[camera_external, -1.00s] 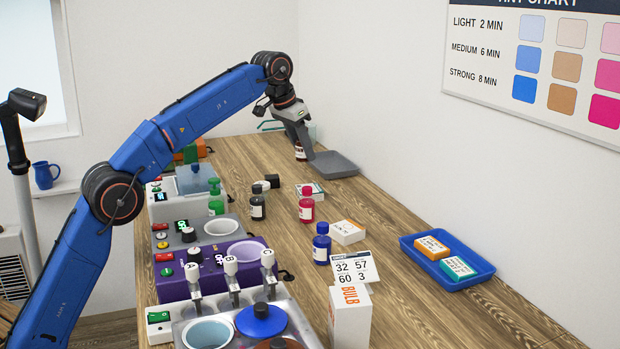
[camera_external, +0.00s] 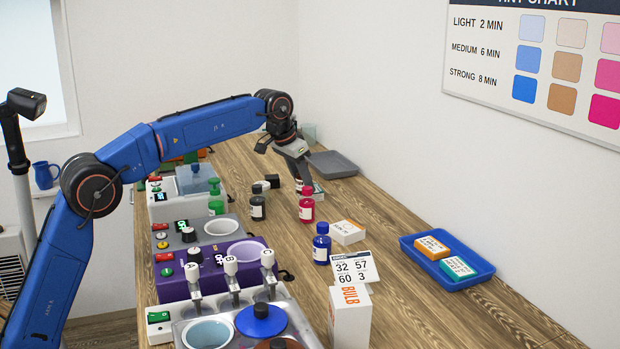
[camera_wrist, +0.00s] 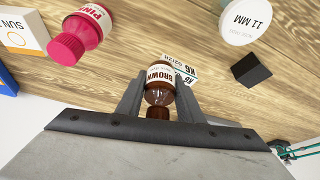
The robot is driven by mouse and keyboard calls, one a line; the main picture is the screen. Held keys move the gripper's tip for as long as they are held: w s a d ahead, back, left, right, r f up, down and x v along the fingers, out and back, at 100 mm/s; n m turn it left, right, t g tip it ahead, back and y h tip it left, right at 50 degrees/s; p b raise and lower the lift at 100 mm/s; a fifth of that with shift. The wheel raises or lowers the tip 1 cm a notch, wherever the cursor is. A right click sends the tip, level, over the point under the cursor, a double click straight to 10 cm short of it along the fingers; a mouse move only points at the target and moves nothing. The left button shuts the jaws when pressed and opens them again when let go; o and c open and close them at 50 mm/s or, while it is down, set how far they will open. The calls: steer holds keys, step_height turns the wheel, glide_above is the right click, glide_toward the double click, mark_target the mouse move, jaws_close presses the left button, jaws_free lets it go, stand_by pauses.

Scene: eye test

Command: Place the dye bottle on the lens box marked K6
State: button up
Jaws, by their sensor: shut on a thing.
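My gripper (camera_external: 301,179) is shut on a brown dye bottle (camera_wrist: 160,86), whose label reads BROWN in the wrist view. The small white lens box marked K6 (camera_wrist: 186,74) shows just beyond the bottle's base there. In the external view this box (camera_external: 318,188) is on the wooden bench, close by my gripper, which partly covers it. The bottle is mostly hidden by the fingers in the external view. I cannot tell whether the bottle touches the box.
A pink dye bottle (camera_external: 306,207) stands close in front of the box. A green bottle (camera_external: 215,199), dark bottle (camera_external: 257,207) and blue bottle (camera_external: 321,245) stand around. A grey tray (camera_external: 333,165) lies behind; a blue tray (camera_external: 478,274) holds two boxes at right.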

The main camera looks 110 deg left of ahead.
steer(key=shift+f, duration=0.1)
steer(key=o, duration=1.1)
steer(key=v, duration=1.2)
